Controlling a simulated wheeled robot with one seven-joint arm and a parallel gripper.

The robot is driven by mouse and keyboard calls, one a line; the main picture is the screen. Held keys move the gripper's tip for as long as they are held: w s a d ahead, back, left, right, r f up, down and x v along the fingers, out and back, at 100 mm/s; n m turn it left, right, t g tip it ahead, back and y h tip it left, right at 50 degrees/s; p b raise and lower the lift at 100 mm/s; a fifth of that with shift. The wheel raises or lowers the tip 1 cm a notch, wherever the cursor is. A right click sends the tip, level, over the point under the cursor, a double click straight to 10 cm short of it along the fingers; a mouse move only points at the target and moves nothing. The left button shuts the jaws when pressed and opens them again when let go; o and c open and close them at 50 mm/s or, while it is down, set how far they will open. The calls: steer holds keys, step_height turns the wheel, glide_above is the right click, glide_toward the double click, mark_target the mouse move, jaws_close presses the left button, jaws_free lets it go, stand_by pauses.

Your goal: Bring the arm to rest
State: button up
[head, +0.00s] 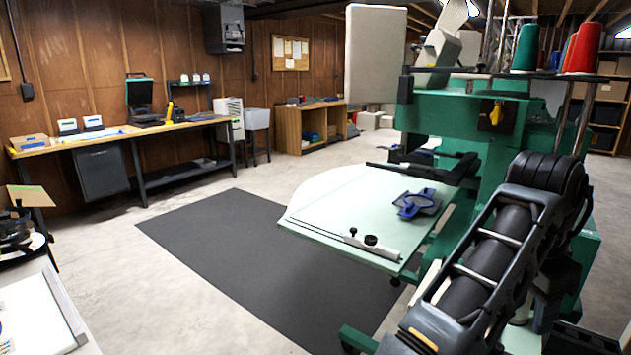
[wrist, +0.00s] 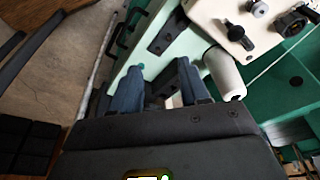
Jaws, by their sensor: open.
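My gripper (wrist: 159,66) shows in the wrist view with its two blue-grey fingers apart and nothing between them. It is near the green and white embroidery machine, whose pale surface and dark bracket (wrist: 167,34) lie beyond the fingertips. A white cylinder (wrist: 224,74) is close to the right finger; I cannot tell whether they touch. In the head view my arm is folded at the lower right, in front of the green machine (head: 455,125). The fingers cannot be made out there.
The machine's pale table (head: 340,205) carries a blue hoop (head: 416,203). Thread cones (head: 583,48) stand on top. A dark mat (head: 220,245) lies on open concrete floor to the left. A workbench (head: 110,138) runs along the wood wall. A white-topped surface (head: 40,315) is at lower left.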

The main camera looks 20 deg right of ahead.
steer(key=s+d+r+n+t+h, duration=0.1)
steer(key=d+n+h, duration=0.25)
steer(key=d, duration=0.25)
steer(key=s+d+n+t+h, duration=0.1)
steer(key=d+n+t+h, duration=0.1)
steer(key=d+h, duration=0.35)
steer(key=s+a+f+n+t+y, duration=0.4)
steer(key=s+a+f+n+t, duration=0.2)
steer(key=a+n, duration=0.25)
steer(key=s+a+f+n+t+y, duration=0.3)
steer(key=s+a+f+n+t, duration=0.2)
steer(key=a+n, duration=0.3)
steer(key=s+a+r+m+y, duration=0.1)
steer(key=s+a+y, duration=0.1)
steer(key=s+a, duration=0.5)
steer(key=s+a+r+m+t+y, duration=0.1)
steer(key=s+a+r+y, duration=0.1)
steer(key=s+a, duration=0.5)
steer(key=s, duration=0.3)
steer(key=shift+s+a+m+y, duration=0.3)
steer(key=shift+a+m+y, duration=0.1)
